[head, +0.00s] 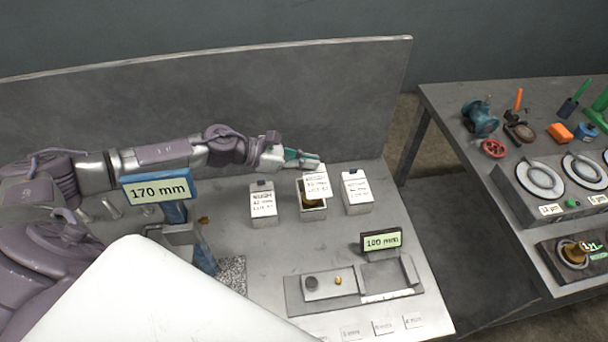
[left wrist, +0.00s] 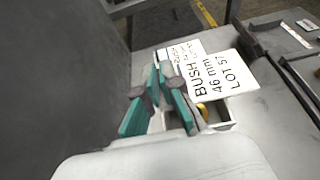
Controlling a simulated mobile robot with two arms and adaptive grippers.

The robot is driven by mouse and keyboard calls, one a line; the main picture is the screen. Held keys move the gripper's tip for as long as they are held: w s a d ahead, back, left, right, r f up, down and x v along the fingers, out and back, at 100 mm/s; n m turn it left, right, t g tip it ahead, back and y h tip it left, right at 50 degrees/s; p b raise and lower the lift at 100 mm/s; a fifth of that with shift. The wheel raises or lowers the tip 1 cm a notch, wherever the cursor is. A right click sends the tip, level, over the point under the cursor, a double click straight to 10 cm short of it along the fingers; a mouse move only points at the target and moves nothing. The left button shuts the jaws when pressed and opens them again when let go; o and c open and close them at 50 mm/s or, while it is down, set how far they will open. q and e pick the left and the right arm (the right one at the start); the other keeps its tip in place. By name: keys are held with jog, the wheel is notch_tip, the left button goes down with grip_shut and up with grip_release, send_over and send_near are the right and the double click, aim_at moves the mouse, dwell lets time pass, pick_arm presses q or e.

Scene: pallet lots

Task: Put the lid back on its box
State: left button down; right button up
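The open box (head: 322,214) stands in the middle of three small white boxes, with a brass bush (head: 307,203) inside. In the left wrist view the box's rim (left wrist: 223,126) and part of the bush (left wrist: 203,111) show below the lid. The white lid (head: 317,187), also in the left wrist view (left wrist: 222,82), reads "BUSH 46 mm LOT 57". It is tilted above the box, covering only part of the opening. My left gripper (head: 316,163) is shut on the lid at its back edge, its teal fingers (left wrist: 164,72) close together. The exact grip point is partly hidden. My right gripper is out of view.
Closed labelled boxes stand to the left (head: 263,206) and right (head: 356,193), close beside the open box. A "100 mm" display (head: 381,241) and a fixture are in front. A back panel (head: 300,105) rises behind. A second bench (head: 465,150) with tools stands at right.

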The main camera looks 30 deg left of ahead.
aim_at(304, 174)
pick_arm(q)
jog(key=f, duration=0.1)
jog(key=a+f, duration=0.1)
jog(key=f, duration=0.2)
jog(key=shift+w+a+p, duration=0.2)
jog(key=shift+w+p, duration=0.05)
jog(key=shift+p, duration=0.1)
jog(key=shift+f, duration=0.45)
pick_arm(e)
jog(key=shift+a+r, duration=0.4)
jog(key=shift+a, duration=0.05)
pick_arm(q)
jog(key=shift+f+b, duration=0.35)
jog(key=shift+b, duration=0.1)
jog(key=shift+f, duration=0.2)
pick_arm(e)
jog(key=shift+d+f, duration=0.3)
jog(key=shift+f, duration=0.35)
pick_arm(q)
jog(key=shift+s+f+b, duration=0.1)
jog(key=shift+b, duration=0.25)
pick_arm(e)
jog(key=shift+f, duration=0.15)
